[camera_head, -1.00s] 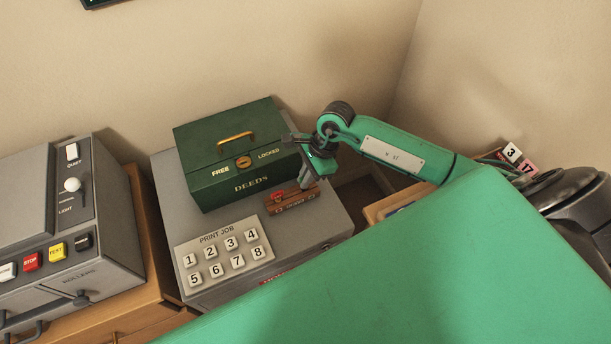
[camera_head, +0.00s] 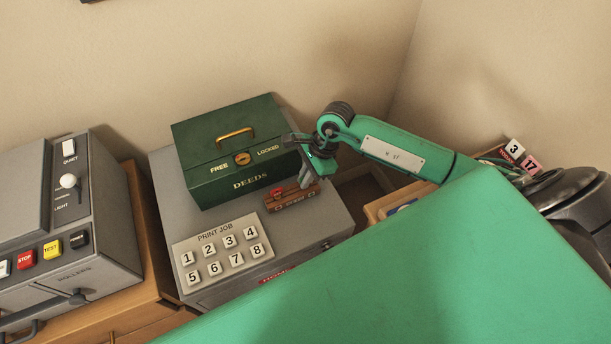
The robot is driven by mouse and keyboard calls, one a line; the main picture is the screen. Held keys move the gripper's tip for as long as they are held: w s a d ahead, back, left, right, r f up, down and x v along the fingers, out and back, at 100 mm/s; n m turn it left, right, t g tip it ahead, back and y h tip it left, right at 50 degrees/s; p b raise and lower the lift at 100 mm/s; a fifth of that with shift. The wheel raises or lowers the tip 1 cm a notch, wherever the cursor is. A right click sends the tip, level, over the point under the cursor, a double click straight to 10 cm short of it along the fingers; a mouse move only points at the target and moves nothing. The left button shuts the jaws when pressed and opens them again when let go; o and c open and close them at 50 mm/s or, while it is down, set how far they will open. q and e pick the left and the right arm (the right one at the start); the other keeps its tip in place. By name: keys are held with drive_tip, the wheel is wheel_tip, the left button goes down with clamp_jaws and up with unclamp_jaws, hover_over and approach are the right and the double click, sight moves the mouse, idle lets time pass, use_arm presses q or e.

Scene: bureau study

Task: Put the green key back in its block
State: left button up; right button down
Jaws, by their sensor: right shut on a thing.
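The block (camera_head: 297,202) is a small brown bar with lettering on its front. It sits on the grey cabinet top, in front of the green DEEDS box. A red key (camera_head: 277,192) stands at its left end. My right gripper (camera_head: 309,183) is over the block's right end, pointing down, with its fingers shut. What it holds is hidden between the fingers; I take it to be the green key, which I cannot make out elsewhere. I cannot tell whether the held thing is seated in the block. My left gripper is out of view.
The green DEEDS box (camera_head: 217,181) stands right behind the block. A PRINT JOB number pad (camera_head: 203,257) lies in front on the grey cabinet (camera_head: 170,204). A grey machine (camera_head: 110,270) is at left. My large green body panel covers the lower right.

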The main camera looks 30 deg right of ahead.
drive_tip(key=c, duration=1.5)
unclamp_jaws()
